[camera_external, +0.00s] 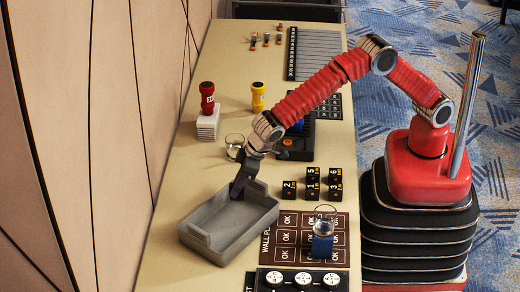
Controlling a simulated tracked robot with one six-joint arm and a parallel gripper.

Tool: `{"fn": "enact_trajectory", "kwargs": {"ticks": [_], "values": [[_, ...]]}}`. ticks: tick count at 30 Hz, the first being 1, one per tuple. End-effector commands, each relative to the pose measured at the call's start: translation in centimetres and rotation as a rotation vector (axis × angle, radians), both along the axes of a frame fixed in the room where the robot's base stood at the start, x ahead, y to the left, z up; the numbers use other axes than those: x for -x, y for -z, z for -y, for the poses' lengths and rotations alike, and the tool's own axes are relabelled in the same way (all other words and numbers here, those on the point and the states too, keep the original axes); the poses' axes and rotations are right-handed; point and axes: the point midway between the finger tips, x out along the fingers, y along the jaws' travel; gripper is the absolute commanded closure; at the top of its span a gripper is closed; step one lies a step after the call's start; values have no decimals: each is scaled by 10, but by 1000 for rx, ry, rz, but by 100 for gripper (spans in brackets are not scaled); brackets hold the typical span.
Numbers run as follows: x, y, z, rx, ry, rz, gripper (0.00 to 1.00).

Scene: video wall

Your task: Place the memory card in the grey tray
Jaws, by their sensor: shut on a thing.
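The grey tray (218,243) is an open rectangular box lying at an angle on the near left part of the table. My gripper (238,188) points down at the tray's far end, over its inside in this view. It is shut on a small dark thing, taken to be the memory card, mostly hidden by the fingers. Whether the card touches the tray floor cannot be told from this angle.
Black numbered blocks (312,184) stand right of the tray. A blue object (322,247) with a clear glass stands on a brown OK-labelled panel (283,243). Red (207,92) and yellow (258,93) knobbed things stand farther back. A wooden wall rises at left.

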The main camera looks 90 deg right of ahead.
Motion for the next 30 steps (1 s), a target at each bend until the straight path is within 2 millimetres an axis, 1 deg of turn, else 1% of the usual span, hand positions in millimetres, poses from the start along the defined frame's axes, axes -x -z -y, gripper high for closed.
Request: {"fn": "enact_trajectory", "kwargs": {"ticks": [6, 10, 13, 23, 26, 30], "values": [[1, 34, 1, 2, 0, -4, 100], [0, 52, 0, 1, 0, -2, 100], [0, 58, 0, 1, 0, -1, 100], [0, 60, 0, 1, 0, -1, 100], [1, 69, 0, 2, 0, -3, 100], [1, 87, 1, 2, 0, -3, 100]]}}
